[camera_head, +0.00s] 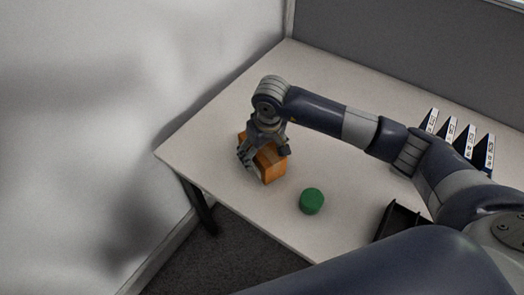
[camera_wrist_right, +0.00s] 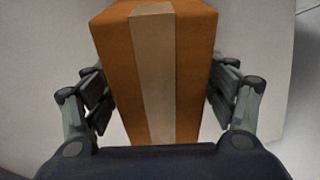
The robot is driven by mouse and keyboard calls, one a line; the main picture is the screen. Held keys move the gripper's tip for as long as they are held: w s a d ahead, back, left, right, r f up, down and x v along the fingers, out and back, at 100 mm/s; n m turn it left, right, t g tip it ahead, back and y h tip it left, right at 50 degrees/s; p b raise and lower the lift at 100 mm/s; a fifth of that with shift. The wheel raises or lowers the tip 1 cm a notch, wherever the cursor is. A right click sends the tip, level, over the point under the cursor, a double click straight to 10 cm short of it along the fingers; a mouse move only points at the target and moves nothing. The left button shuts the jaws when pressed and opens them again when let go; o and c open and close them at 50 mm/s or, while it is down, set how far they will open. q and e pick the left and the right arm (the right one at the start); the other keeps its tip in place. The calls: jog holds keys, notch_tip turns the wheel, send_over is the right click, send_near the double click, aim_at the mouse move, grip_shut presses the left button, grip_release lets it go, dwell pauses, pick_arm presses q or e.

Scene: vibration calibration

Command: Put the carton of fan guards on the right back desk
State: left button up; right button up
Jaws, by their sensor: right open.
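The orange-brown carton (camera_head: 272,167) lies on the light desk (camera_head: 330,84) near its left front edge. My right gripper (camera_head: 262,158) is over the carton, with its fingers on either side. In the right wrist view the carton (camera_wrist_right: 188,60) has a pale tape strip down its middle and fills the space between the open fingers (camera_wrist_right: 160,100). The fingers are spread beside its two sides; whether they touch it is hard to tell. Part of the carton is hidden behind the gripper in the head view. My left gripper is not in view.
A green round object (camera_head: 312,201) stands on the desk to the right of the carton. A black tray (camera_head: 398,219) is at the front right. Several white-and-dark binders (camera_head: 465,140) stand at the right. A grey partition (camera_head: 400,45) closes the back; a pale wall is at left.

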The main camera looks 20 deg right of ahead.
jog(key=r, duration=0.4)
jog(key=s+r+b, duration=0.1)
jog(key=r, duration=0.7)
jog(key=shift+s+d+b, duration=0.25)
jog(key=shift+s+b, duration=0.1)
jog(key=shift+s, duration=0.05)
